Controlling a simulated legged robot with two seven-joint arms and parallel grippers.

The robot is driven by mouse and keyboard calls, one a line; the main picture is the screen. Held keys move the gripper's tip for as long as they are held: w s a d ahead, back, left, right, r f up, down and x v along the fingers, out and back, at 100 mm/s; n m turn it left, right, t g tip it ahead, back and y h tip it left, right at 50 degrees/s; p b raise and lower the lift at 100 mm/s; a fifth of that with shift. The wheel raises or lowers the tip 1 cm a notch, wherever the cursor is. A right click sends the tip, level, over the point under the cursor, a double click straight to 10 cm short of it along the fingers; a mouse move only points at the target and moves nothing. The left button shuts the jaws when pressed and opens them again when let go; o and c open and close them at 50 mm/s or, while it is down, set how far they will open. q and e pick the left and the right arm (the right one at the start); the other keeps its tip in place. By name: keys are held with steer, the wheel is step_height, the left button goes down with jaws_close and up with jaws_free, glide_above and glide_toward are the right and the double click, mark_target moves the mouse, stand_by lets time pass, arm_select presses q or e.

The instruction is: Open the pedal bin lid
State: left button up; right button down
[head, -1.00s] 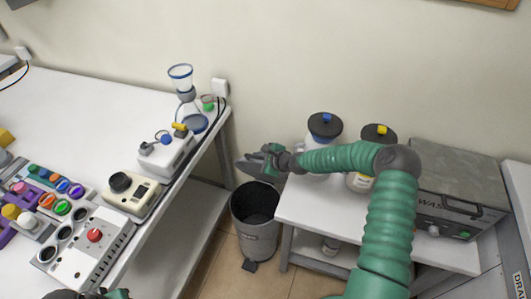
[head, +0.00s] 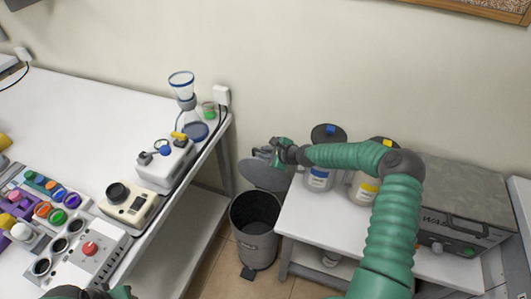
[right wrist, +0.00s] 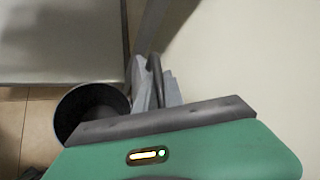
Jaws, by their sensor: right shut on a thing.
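The pedal bin (head: 256,250) is a dark grey round bin on the floor between the two tables, with its mouth open and its inside dark. Its grey lid (head: 264,178) stands raised and tilted back at the rear of the rim, near the wall. My right gripper (head: 264,155) is at the lid's upper edge, shut on it. Only a bit of my left arm shows at the head view's bottom edge.
A white table (head: 85,105) with instruments and a glass flask (head: 192,125) stands left of the bin. A low white table (head: 300,225) stands right, with two lidded bottles and a grey box (head: 465,190). The bin's pedal (head: 249,273) faces front. The wall is close behind.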

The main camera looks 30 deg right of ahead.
steer(key=c, duration=1.5)
jaws_free()
steer(key=shift+w, duration=0.1)
steer(key=shift+o, duration=0.2)
steer(key=shift+r, duration=0.1)
step_height(320, 180, up, 3)
steer(key=shift+f, duration=0.2)
steer(key=s+a+r, duration=0.1)
steer(key=s+a, duration=0.2)
steer(key=s, duration=0.4)
steer(key=s+a+r, duration=0.1)
steer(key=s+a, duration=0.3)
steer(key=s, duration=0.3)
steer(key=shift+a+p, duration=0.25)
steer(key=shift+p, duration=0.2)
